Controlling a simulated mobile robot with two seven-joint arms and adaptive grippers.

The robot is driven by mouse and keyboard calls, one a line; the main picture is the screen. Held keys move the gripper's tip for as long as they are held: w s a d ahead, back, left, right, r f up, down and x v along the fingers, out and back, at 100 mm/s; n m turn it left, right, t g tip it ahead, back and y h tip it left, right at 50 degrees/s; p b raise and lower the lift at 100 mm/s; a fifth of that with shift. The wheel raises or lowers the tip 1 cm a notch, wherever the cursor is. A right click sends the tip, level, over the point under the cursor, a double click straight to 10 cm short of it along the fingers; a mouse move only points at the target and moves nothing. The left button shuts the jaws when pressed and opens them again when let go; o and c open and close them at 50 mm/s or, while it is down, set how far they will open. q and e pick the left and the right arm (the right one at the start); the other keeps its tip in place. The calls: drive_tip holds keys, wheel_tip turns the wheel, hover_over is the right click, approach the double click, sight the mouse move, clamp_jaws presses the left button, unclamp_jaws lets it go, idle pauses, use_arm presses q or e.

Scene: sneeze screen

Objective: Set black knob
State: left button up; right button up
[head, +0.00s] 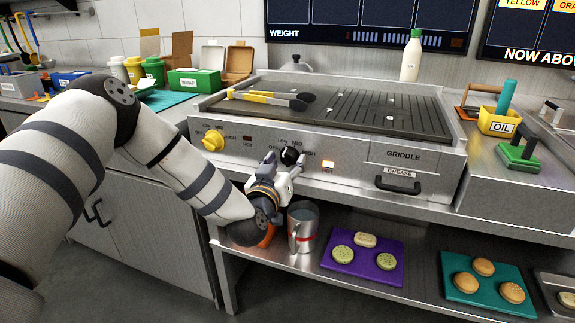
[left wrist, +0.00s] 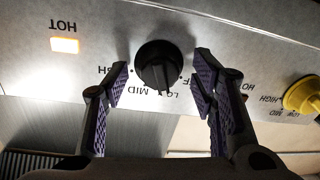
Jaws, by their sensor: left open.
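The black knob (head: 291,156) is on the griddle's front panel, among OFF, LOW, MID and HIGH labels. In the left wrist view the black knob (left wrist: 157,65) appears upside down, with its narrow ridge towards the MID and LOW lettering; the exact setting is hard to tell. My left gripper (head: 287,170) is in front of the panel at the knob. In the left wrist view its open fingers (left wrist: 158,88) stand on either side of the knob, with gaps visible. My right gripper is out of view.
A yellow knob (head: 213,140) is further left on the panel. The HOT light (head: 328,165) glows right of the black knob. A metal pitcher (head: 303,228) and a purple board (head: 365,262) with food are on the shelf below. A grease drawer handle (head: 397,185) sticks out at right.

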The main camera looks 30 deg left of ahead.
use_arm(q)
drive_tip(key=shift+w, duration=0.2)
drive_tip(key=c, duration=1.1)
drive_tip(key=shift+c, duration=0.2)
drive_tip(key=shift+n, duration=0.3)
drive_tip(key=n, duration=0.3)
drive_tip(key=shift+r+p, duration=0.1)
drive_tip(key=shift+p, duration=0.3)
drive_tip(key=n, duration=0.5)
drive_tip(key=shift+h, duration=0.4)
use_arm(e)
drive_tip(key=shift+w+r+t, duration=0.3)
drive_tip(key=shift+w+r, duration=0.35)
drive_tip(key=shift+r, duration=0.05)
use_arm(q)
drive_tip(key=o, duration=1.1)
